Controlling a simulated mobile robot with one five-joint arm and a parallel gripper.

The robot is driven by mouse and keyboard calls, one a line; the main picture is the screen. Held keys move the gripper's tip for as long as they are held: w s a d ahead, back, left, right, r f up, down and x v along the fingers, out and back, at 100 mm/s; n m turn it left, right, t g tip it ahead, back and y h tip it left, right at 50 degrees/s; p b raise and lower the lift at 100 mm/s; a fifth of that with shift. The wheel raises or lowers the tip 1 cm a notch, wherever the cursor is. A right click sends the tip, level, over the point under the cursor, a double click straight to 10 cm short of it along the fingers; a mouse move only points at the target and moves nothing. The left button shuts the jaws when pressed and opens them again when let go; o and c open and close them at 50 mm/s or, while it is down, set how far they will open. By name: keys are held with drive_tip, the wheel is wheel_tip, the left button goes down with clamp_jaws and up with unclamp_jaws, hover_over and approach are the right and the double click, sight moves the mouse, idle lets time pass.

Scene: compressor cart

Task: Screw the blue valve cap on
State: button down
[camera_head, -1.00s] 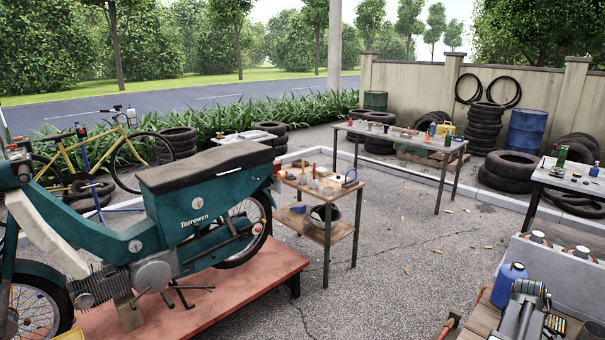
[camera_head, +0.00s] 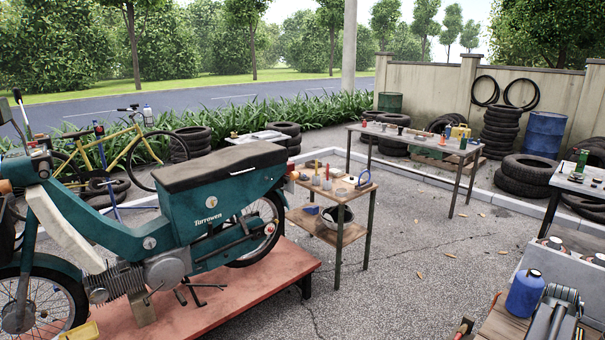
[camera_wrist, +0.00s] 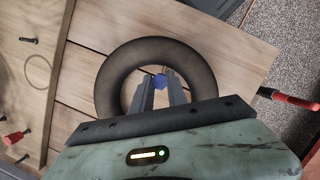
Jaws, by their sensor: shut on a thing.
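The ring lies on a wooden plank surface (camera_wrist: 85,80). Any valve stem under the cap is hidden, so I cannot tell whether the cap touches one. I cannot make out the gripper or cap in the head view.
A red-handled tool (camera_wrist: 288,98) lies right of the ring. In the head view, a blue jug (camera_head: 524,293) stands at lower right, and a teal moped (camera_head: 205,205) on a red platform fills the left. Open asphalt lies between.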

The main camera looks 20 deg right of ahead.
drive_tip(key=m, duration=0.2)
drive_tip(key=shift+m, duration=0.3)
drive_tip(key=c, duration=1.2)
unclamp_jaws()
drive_tip(key=shift+c, duration=0.2)
drive_tip(key=p+v, duration=0.7)
drive_tip(key=v, duration=0.1)
drive_tip(key=shift+s+d+p, duration=0.15)
drive_tip(key=shift+d+p, duration=0.05)
drive_tip(key=shift+p, duration=0.1)
drive_tip(key=shift+f, duration=0.1)
